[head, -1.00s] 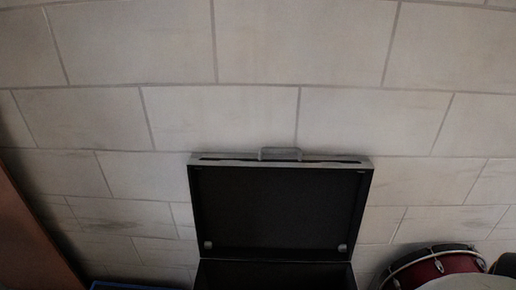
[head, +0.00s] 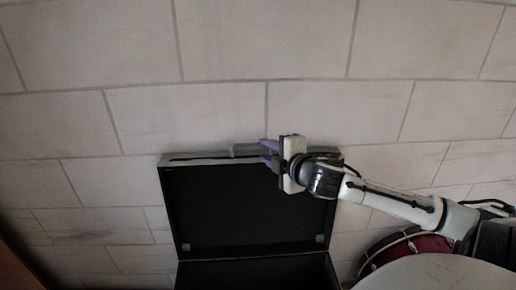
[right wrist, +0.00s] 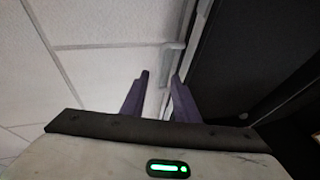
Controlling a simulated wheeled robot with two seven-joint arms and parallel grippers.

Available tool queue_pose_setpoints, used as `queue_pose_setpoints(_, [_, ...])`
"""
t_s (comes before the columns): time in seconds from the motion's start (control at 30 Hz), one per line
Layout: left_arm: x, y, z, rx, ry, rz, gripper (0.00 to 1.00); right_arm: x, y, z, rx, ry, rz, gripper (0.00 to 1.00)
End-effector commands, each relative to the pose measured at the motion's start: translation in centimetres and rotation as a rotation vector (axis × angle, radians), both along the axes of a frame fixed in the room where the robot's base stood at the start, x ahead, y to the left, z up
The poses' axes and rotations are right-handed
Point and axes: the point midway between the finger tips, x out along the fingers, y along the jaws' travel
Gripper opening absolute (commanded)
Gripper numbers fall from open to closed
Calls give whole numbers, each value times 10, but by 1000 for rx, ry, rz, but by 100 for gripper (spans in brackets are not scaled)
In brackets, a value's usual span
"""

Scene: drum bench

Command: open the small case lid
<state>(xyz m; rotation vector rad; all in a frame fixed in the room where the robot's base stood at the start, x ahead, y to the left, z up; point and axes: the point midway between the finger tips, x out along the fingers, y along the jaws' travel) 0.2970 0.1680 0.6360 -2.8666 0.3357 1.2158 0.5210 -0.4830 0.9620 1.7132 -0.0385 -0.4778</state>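The black case's lid (head: 245,208) stands up, swung open from the dark case body (head: 255,273) at the bottom of the head view. A grey handle (head: 246,149) sits on the lid's top edge. My right gripper (head: 269,152) is at that edge, its purple fingers pointing left at the handle's right end. In the right wrist view the fingers (right wrist: 158,98) are apart with nothing gripped between them. The handle (right wrist: 171,62) and the lid's grey rim lie just beyond the fingertips; I cannot tell whether they touch. My left gripper is not in view.
A pale block wall (head: 220,60) rises behind the lid. A red drum (head: 425,245) stands at the lower right, partly behind my right arm, with a pale round surface (head: 430,273) in front. A brown panel edge shows at the lower left.

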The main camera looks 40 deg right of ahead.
Motion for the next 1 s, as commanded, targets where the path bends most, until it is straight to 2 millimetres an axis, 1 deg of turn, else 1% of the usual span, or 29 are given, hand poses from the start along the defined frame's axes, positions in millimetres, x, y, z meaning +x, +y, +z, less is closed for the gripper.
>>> queue_pose_setpoints(0.03, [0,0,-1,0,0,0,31,8,-3,-1,-2,-4,-2,28])
queue_pose_setpoints(0.2, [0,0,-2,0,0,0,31,29,-10,-8,0,-3,-2,28])
queue_pose_setpoints(0.4, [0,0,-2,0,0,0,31,48,-15,-14,0,-1,-1,28])
queue_pose_setpoints(0.6, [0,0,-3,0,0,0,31,55,-17,-18,0,0,2,28])
queue_pose_setpoints(0.87, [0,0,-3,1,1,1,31,56,-17,-18,0,1,2,28])
queue_pose_setpoints(1.0, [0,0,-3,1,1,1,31,55,-17,-18,0,1,1,4])
